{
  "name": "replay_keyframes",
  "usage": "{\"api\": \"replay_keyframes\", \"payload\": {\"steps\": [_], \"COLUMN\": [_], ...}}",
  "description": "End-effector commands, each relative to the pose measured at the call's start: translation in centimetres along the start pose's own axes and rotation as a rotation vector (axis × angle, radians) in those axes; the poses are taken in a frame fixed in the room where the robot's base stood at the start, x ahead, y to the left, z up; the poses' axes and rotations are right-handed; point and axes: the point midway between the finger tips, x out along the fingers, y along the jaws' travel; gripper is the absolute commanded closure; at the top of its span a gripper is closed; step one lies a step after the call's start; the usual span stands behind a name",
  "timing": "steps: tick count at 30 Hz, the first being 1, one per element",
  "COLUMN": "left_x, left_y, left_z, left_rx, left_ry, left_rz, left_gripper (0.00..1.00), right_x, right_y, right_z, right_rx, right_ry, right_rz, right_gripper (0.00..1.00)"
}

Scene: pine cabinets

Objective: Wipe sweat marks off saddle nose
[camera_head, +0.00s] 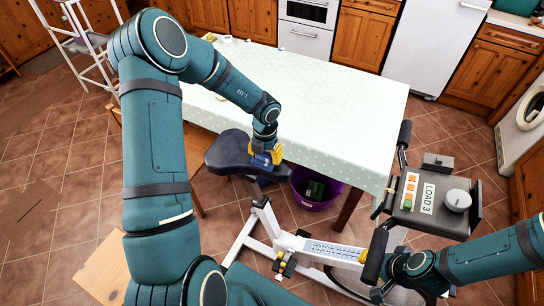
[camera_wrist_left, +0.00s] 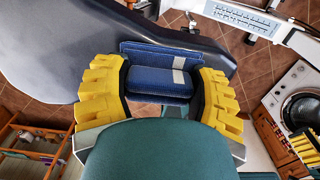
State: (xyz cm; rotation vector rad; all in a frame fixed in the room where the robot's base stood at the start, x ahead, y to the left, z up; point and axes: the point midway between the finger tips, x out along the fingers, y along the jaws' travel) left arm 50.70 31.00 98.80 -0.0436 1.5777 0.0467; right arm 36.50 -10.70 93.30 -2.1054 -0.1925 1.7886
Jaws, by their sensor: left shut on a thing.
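The dark saddle (camera_head: 232,152) of a white exercise bike is beside the table's front edge. In the left wrist view its smooth grey surface (camera_wrist_left: 55,45) fills the upper left. My left gripper (camera_head: 266,158) is at the saddle's right-hand end. Its yellow fingers are shut on a folded blue cloth with a pale stripe (camera_wrist_left: 160,80). The cloth is against or just over the saddle; I cannot tell if they touch. No sweat marks can be made out. My right arm reaches in at lower right; yellow ridged pads, apparently my right gripper (camera_wrist_left: 307,147), show at the left wrist view's edge, their opening unclear.
The bike's console (camera_head: 432,200) and handlebars stand at right, near my right arm. A table with a pale dotted cloth (camera_head: 340,100) lies behind the saddle. A purple tub (camera_head: 314,190) is on the floor under it. A white step-stool (camera_head: 85,45) stands at upper left.

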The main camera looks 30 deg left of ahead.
Motion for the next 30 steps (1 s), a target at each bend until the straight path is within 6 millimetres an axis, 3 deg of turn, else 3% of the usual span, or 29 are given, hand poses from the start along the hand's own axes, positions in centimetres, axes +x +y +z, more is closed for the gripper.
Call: {"api": "replay_keyframes", "payload": {"steps": [6,22,30], "left_x": [0.0,0.0,0.1], "left_y": [1.4,1.5,4.2], "left_z": [0.0,0.0,0.0], "left_rx": [-0.001,-0.001,-0.005], "left_ry": [0.000,0.000,-0.001], "left_rz": [0.000,0.000,0.000], "left_gripper": [0.82,0.82,0.82], "right_x": [0.0,0.0,0.0], "right_y": [0.0,0.0,0.0], "right_z": [0.0,0.0,0.0], "right_rx": [0.000,0.000,0.000], "right_ry": [0.000,0.000,0.000], "right_rz": [0.000,0.000,0.000], "right_gripper": [0.53,0.53,0.53]}}
